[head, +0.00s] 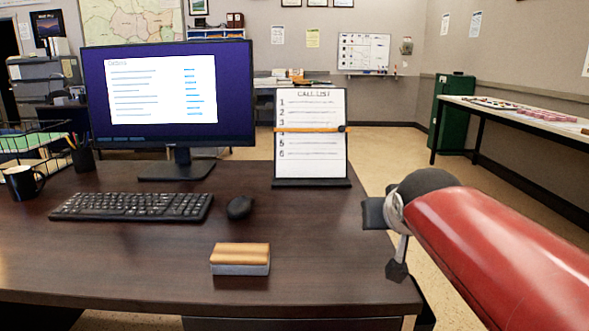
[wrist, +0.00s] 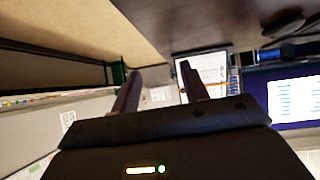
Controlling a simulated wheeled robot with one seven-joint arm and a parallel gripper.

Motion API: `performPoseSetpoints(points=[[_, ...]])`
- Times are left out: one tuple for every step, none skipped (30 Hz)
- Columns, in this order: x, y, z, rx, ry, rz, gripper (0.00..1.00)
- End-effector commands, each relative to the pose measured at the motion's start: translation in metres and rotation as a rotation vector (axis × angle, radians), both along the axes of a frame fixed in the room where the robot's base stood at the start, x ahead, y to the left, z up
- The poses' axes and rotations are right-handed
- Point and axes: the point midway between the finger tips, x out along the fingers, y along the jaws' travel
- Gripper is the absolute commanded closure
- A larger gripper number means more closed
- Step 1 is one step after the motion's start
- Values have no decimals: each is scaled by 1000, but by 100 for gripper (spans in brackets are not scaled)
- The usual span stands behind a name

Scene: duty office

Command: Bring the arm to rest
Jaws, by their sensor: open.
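My gripper (wrist: 160,68) is open, with its two dark fingers apart and nothing between them in the wrist view. In the head view my red arm reaches in from the lower right, and its dark end (head: 396,225) hangs in the air by the desk's right edge. The gripper touches nothing that I can see. My arm and wrist hide part of the desk's right edge and the floor behind.
The dark desk (head: 330,240) holds a monitor (head: 165,139), keyboard (head: 130,206), mouse (head: 239,207), wooden-topped block (head: 240,257), and call list stand (head: 310,155) with an orange bar across it. A side table (head: 515,120) stands at right; open floor lies between.

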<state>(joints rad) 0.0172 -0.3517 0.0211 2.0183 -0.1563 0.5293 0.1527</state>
Motion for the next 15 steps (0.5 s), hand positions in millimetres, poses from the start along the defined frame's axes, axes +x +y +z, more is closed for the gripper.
performPoseSetpoints(points=[[-35, 1, -22, 5, 66, 2, 55], [-53, 1, -35, 8, 107, 4, 55], [-76, 2, -53, 13, 161, 8, 55], [-92, 3, -66, 17, 199, 13, 55], [-108, 4, -78, 21, 235, 17, 55], [-129, 5, -94, 28, 280, 24, 55], [-143, 6, -105, 31, 312, 30, 55], [-156, 8, -116, 37, 343, 35, 55], [-172, 9, -129, 41, 380, 43, 55], [-183, 11, -138, 45, 405, 49, 55], [-194, 12, -146, 50, 429, 54, 55], [-206, 13, -156, 55, 458, 61, 55], [-210, 14, -167, 56, 470, 65, 55], [-207, 14, -176, 55, 465, 64, 55], [-206, 13, -182, 55, 464, 63, 55]])
